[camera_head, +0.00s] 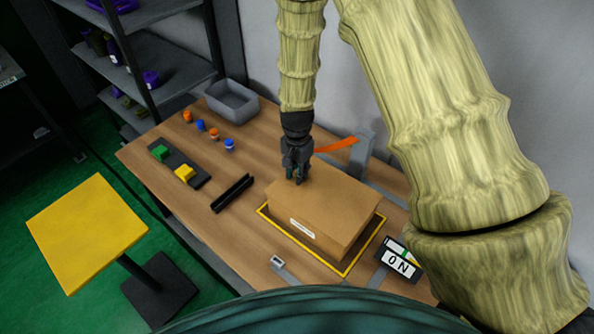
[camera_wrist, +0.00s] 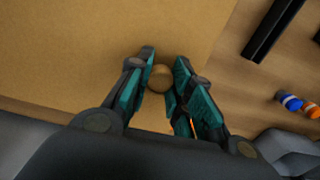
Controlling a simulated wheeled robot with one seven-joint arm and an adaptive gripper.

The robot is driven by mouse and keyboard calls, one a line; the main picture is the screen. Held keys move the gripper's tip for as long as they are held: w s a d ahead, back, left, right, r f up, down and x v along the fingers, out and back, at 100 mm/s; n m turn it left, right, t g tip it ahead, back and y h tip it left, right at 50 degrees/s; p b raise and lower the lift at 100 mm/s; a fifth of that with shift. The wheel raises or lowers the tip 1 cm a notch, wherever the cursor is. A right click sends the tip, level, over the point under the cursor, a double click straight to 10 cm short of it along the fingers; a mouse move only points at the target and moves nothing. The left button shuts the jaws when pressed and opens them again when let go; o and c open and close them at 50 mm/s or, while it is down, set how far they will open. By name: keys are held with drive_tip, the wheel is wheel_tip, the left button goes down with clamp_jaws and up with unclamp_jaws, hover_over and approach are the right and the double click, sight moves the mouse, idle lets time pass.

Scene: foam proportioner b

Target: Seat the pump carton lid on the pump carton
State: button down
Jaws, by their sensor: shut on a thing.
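The pump carton (camera_head: 345,249) is a brown box with a white label on its front side. It stands inside a yellow outline on the wooden table. The brown pump carton lid (camera_head: 325,204) lies over the carton's top; I cannot tell whether it is fully down or slightly raised. In the wrist view the flat lid (camera_wrist: 60,45) fills the left and middle. My gripper (camera_head: 295,178) is at the lid's far left part, pointing down. In the wrist view its teal fingers (camera_wrist: 160,88) are closed around a small round knob (camera_wrist: 160,77) on the lid.
A black slotted bar (camera_head: 232,193) and a dark tray with green and yellow blocks (camera_head: 180,165) lie left of the carton. Small orange and blue bottles (camera_head: 213,133) and a grey bin (camera_head: 232,99) stand behind.

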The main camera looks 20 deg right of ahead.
drive_tip(key=shift+f, duration=0.15)
drive_tip(key=c, duration=1.2)
unclamp_jaws()
wheel_tip(320, 180, up, 12)
drive_tip(key=shift+r, duration=0.1)
